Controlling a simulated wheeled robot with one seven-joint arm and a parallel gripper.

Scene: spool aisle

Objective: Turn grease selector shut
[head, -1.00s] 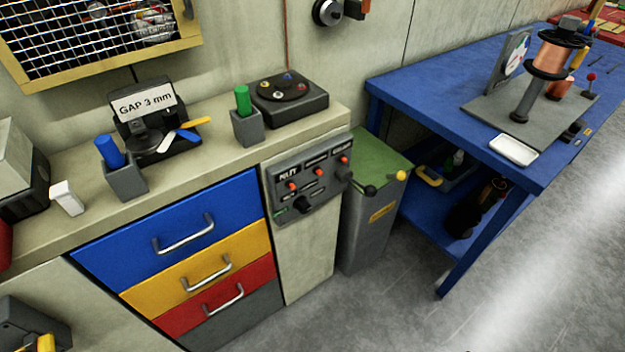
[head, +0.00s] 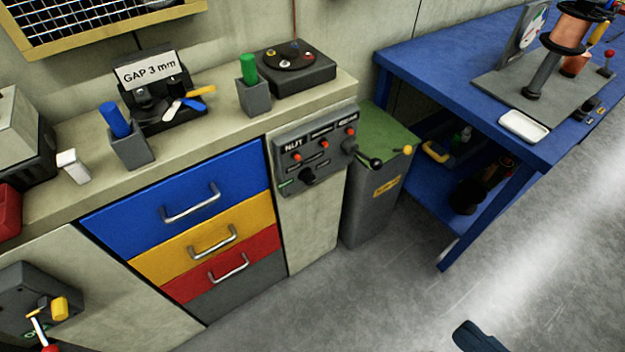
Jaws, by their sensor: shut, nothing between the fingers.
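No label in the head view clearly reads as the grease selector, so I cannot tell for sure which fitting it is. A dark grey box (head: 22,290) at the lower left has a yellow-ended lever (head: 58,308), a red-tipped part and a partly hidden green marking. My gripper's fingers do not show. A dark shape at the bottom edge, right of centre, may be part of my arm.
Drawers (head: 190,205) in blue, yellow, red and grey sit left of the panel. A grey bin (head: 378,205) with a green lid (head: 385,135) stands right of it, beside a blue workbench (head: 430,80). Black-ended and yellow-ended levers stick out near the bin. Floor (head: 340,310) in front is clear.

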